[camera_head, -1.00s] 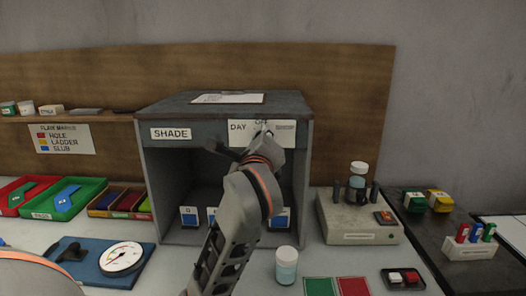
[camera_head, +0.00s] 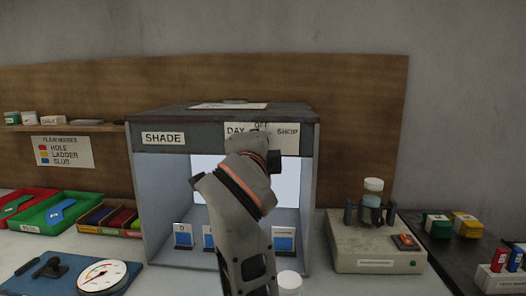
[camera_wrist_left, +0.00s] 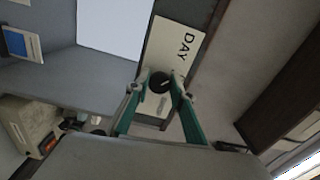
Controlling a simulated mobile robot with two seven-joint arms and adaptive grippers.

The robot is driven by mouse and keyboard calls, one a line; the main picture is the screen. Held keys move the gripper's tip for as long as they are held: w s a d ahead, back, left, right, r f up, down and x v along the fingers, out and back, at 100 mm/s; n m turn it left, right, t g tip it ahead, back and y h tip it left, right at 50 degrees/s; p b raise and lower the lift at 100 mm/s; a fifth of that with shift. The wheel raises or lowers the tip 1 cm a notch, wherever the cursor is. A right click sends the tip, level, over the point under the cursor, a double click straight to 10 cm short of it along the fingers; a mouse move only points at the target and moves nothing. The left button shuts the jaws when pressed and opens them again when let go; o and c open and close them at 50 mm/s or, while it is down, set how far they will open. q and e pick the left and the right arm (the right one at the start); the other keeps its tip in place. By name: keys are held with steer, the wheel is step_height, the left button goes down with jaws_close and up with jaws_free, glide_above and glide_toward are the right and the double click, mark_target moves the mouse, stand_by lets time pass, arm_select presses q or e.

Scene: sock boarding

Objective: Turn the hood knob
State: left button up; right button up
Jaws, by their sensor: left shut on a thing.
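The grey shade hood (camera_head: 308,190) stands on the bench, its inside brightly lit. Its label plate (camera_head: 293,142) reads DAY, OFF and SHOP. The black round hood knob (camera_wrist_left: 159,82) shows in the left wrist view on that plate, with a light mark on its face. My left gripper (camera_wrist_left: 163,84) is shut on the knob, one finger at each side. In the head view my left arm covers the knob and the gripper's fingers. My right gripper is in neither view.
Blue-and-white sample cards (camera_head: 183,235) stand inside the hood. A white-capped jar (camera_head: 289,284) stands in front of it.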

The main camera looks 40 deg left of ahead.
arm_select(q)
steer(key=shift+o, duration=0.2)
steer(key=shift+f+n, duration=0.1)
steer(key=shift+n, duration=0.4)
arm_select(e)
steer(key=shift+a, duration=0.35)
arm_select(q)
steer(key=shift+c, duration=0.2)
steer(key=o, duration=1.1)
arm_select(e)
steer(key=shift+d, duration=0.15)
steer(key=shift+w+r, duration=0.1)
